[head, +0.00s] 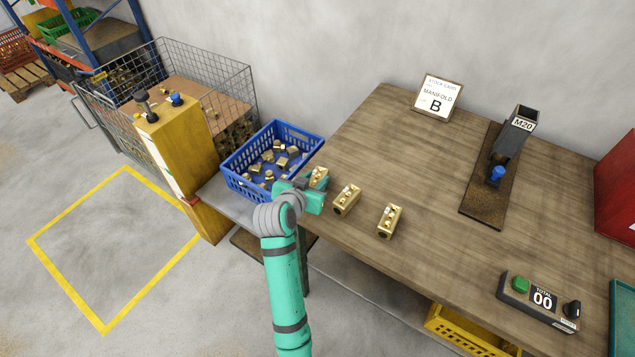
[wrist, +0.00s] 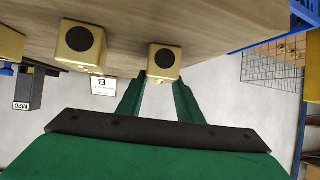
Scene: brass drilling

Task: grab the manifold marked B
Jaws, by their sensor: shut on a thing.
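Three brass manifolds stand in a row on the wooden workbench (head: 440,160): the left one (head: 320,176), the middle one (head: 347,199) and the right one (head: 390,220). I cannot read a mark B on any of them. My gripper (head: 315,188) is shut on the left manifold at the bench's left end, hiding part of it. In the wrist view that manifold (wrist: 164,62) sits at the fingertips, its round dark bore facing the camera. The middle manifold (wrist: 81,42) and the right one (wrist: 9,43) stand beside it. A card (head: 437,98) reading "MANIFOLD B" stands at the back.
A blue crate (head: 236,180) of brass parts is just left of the bench. A fixture labelled M20 (head: 512,135) and a counter box (head: 540,301) stand to the right. A yellow post (head: 173,145) and wire cage (head: 215,75) are farther left. The bench's middle is clear.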

